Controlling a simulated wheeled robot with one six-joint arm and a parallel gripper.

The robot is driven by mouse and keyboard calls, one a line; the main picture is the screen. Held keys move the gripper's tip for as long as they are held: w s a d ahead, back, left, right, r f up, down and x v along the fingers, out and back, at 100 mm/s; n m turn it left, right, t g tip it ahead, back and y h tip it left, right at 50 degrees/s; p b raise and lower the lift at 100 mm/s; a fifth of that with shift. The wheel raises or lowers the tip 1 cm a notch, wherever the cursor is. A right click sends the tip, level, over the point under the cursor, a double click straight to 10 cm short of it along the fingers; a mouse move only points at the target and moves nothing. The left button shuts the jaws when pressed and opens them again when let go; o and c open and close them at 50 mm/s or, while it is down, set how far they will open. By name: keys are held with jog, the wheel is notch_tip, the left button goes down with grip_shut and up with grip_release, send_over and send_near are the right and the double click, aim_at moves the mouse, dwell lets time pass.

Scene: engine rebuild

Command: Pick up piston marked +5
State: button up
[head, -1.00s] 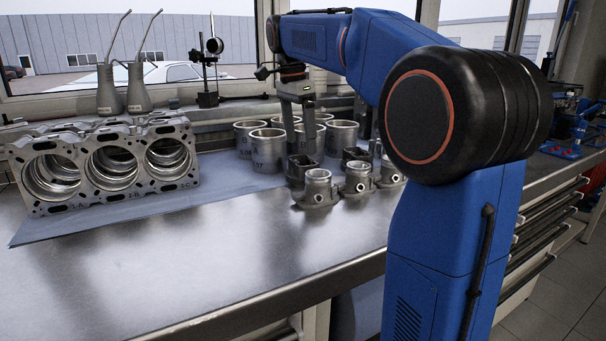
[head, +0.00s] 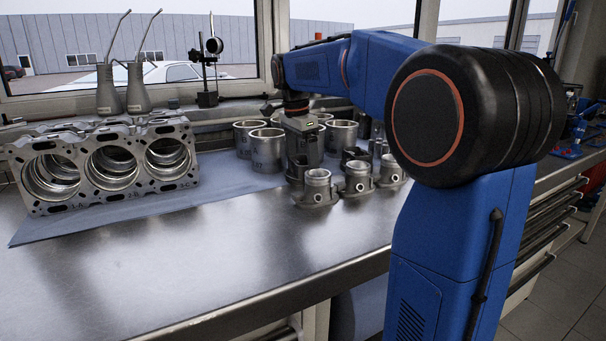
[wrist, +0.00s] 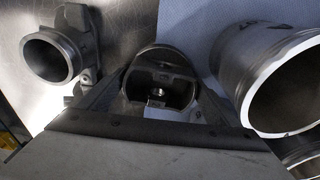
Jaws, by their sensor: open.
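In the wrist view a dark piston (wrist: 160,82) sits between the two fingers of my gripper (wrist: 155,100), with its hollow side facing the camera. I cannot read any mark on it. The fingers are open, one on each side of the piston, and I cannot tell whether they touch it. In the head view my gripper (head: 303,160) is low among the parts, behind the front row of small housings, and its fingertips are hidden. Another dark piston (head: 354,155) shows just right of my gripper.
Small metal housings (head: 318,188) stand in front; one is close left in the wrist view (wrist: 55,55). Large cylinder liners (head: 267,150) stand behind and left; one (wrist: 278,75) is close right. The engine block (head: 110,165) is at the left. The front bench is clear.

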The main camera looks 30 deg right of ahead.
jog(key=shift+c, duration=0.4)
jog(key=c, duration=1.1)
jog(key=shift+r, duration=0.1)
